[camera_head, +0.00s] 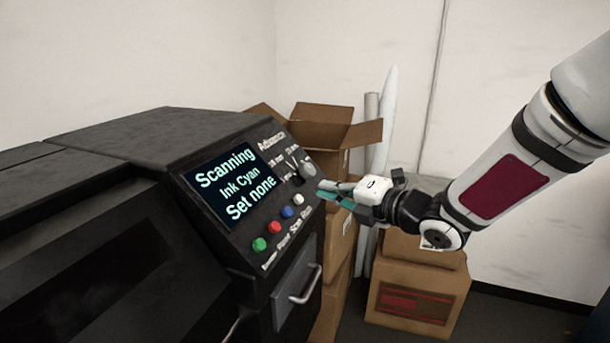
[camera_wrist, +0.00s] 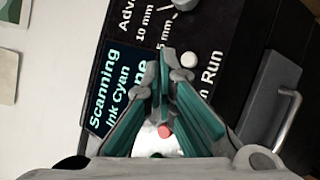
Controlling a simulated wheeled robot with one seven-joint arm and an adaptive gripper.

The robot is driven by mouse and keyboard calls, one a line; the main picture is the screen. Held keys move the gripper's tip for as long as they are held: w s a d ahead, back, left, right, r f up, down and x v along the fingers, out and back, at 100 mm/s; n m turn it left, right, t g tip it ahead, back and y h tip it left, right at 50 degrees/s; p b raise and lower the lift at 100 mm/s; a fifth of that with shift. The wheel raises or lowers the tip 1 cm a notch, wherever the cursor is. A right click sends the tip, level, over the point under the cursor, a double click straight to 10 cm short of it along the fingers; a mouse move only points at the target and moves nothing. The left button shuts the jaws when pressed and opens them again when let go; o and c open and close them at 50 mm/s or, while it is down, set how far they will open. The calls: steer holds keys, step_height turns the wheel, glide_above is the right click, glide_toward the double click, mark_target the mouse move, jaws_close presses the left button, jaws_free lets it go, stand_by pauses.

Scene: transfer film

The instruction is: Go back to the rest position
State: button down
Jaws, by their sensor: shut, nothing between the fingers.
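My gripper (camera_head: 322,191) is shut and empty, just right of the control panel of a black machine (camera_head: 170,135). In the wrist view my gripper's teal fingers (camera_wrist: 160,62) meet at their tips in front of the panel. The screen (camera_head: 232,184) reads "Scanning, Ink Cyan, Set none". Below it are a green button (camera_head: 259,244), a red button (camera_head: 274,227), a blue button (camera_head: 287,212) and a white button (camera_head: 298,199). The white button (camera_wrist: 188,59) also shows in the wrist view, right of the fingertips. Whether the fingers touch the panel cannot be told.
A knob (camera_head: 308,170) sits at the panel's upper right. A drawer with a metal handle (camera_head: 308,286) is below the panel. An open cardboard box (camera_head: 325,113), white rolls (camera_head: 388,115) and a closed box (camera_head: 415,298) stand behind my arm. Free floor shows at the lower right.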

steer(key=s+d+r+m+h, duration=0.2)
steer(key=s+d+m+h, duration=0.2)
steer(key=d+m+h, duration=0.35)
steer(key=s+d+r+m+h, duration=0.2)
steer(key=s+d+m+h, duration=0.3)
steer(key=d+m, duration=0.45)
steer(key=s+f+m+g, duration=0.2)
steer(key=s+m+g, duration=0.3)
steer(key=s+m, duration=0.9)
steer(key=s+a+y, duration=0.1)
steer(key=s, duration=0.6)
steer(key=shift+m+g+b, duration=0.3)
steer(key=shift+m+b, duration=0.05)
steer(key=shift+m, duration=0.05)
